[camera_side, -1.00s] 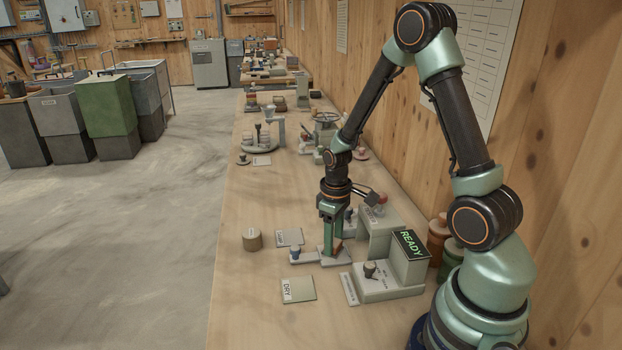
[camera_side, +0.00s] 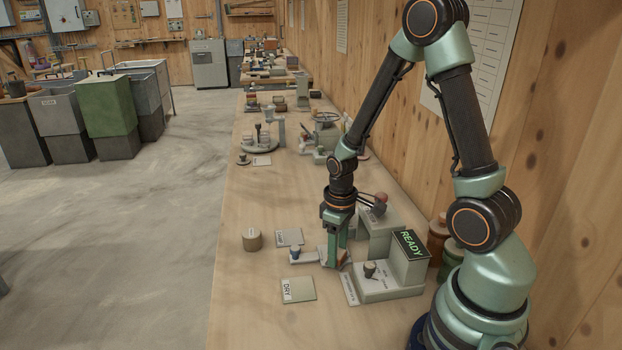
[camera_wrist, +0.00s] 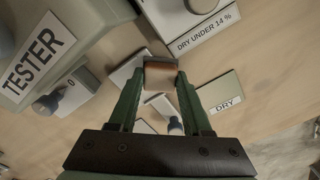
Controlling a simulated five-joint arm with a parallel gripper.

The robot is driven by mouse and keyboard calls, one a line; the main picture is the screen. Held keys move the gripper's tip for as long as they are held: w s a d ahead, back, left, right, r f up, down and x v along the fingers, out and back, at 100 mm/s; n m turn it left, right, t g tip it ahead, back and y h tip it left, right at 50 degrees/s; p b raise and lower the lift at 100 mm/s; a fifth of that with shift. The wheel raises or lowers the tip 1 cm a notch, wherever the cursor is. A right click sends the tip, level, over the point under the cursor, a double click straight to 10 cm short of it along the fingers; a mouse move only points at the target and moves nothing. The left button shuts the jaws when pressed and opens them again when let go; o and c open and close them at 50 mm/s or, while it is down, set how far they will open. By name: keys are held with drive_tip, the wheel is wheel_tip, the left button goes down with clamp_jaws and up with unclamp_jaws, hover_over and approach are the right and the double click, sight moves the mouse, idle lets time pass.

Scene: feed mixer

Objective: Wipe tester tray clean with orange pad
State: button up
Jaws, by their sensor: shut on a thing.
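My gripper (camera_side: 337,258) is shut on the orange pad (camera_side: 345,257), low over the bench beside the tester. The pad also shows as an orange-brown block between the fingertips in the wrist view (camera_wrist: 160,76). The pale grey tester tray (camera_side: 312,257) lies under and left of the fingers; they partly cover it. I cannot tell whether the pad touches its surface. The grey tester (camera_side: 378,236), labelled in the wrist view (camera_wrist: 40,62), stands just right of my gripper.
A READY display (camera_side: 410,244) stands on a grey unit with a knob (camera_side: 370,269). A mat marked DRY (camera_side: 300,289) lies in front, and a round tan pot (camera_side: 252,240) and a small plate (camera_side: 289,237) lie left. The bench's front left is clear.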

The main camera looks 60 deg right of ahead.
drive_tip(key=shift+r, duration=3.9)
drive_tip(key=shift+f, duration=0.1)
